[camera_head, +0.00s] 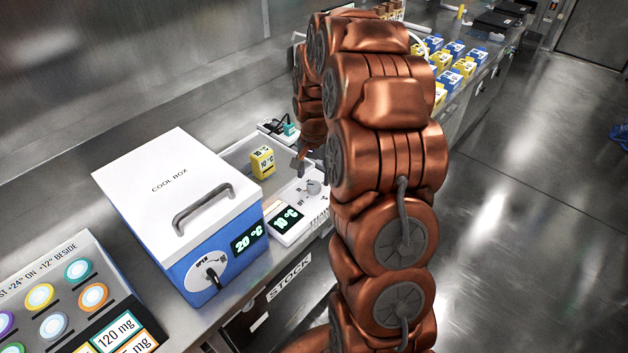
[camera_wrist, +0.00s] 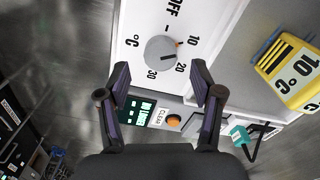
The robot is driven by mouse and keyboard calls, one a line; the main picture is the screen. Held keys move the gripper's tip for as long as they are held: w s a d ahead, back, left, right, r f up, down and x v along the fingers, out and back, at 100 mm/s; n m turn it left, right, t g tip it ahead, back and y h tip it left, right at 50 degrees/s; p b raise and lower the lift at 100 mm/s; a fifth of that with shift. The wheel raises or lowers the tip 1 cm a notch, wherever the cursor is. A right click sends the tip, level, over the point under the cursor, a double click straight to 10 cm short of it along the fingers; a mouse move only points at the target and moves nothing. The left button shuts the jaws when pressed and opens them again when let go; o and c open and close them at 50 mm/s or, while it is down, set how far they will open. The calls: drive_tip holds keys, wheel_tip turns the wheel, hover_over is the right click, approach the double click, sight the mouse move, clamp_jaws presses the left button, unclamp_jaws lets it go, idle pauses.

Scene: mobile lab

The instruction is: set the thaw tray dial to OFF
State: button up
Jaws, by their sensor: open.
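The thaw tray (camera_head: 283,235) is a white unit beside the cool box, with a display (camera_head: 286,220) reading 10 °C. Its round grey dial (camera_wrist: 161,53) is near the top centre of the wrist view, with OFF, 10, 20 and 30 marked around it. An orange mark on the dial points toward 10. The dial also shows in the head view (camera_head: 313,187), partly beside my arm. My gripper (camera_wrist: 160,77) is open and empty. Its two fingers appear on either side below the dial; I cannot tell their height above it.
A yellow block (camera_wrist: 293,72) marked 10 °C sits in the tray's grey recess, right of the dial. An orange button (camera_wrist: 173,120) and a teal item (camera_wrist: 240,136) lie nearby. The cool box (camera_head: 180,200) stands left in the head view. Yellow and blue boxes (camera_head: 455,62) line the far counter.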

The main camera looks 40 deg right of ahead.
sight(314, 185)
drive_tip(key=shift+f+p, duration=0.4)
drive_tip(key=shift+f, duration=1.4)
drive_tip(key=c, duration=1.1)
